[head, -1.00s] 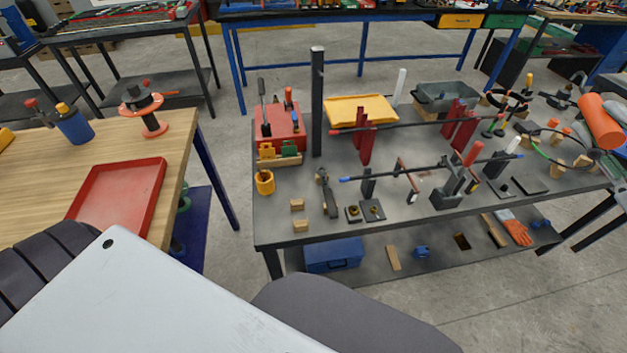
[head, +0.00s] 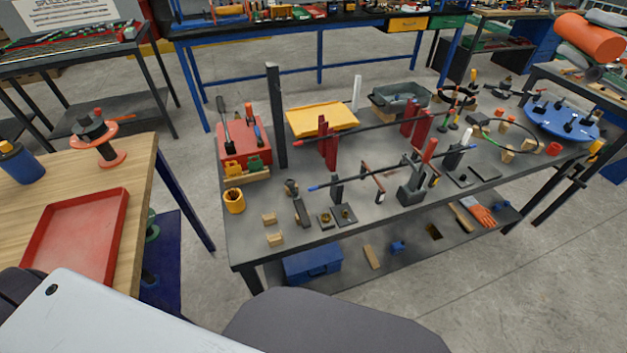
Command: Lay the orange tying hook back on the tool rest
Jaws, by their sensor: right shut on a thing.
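The hook's steel end cannot be made out. I cannot single out the tool rest for certain. My left gripper does not show.
The dark workbench (head: 245,238) carries a red toolbox (head: 240,155), a yellow tray (head: 322,118), bars on stands and a blue plate (head: 550,108) with dark pegs at its right end. A wooden table (head: 140,180) with a red tray (head: 75,235) stands left, with a gap between.

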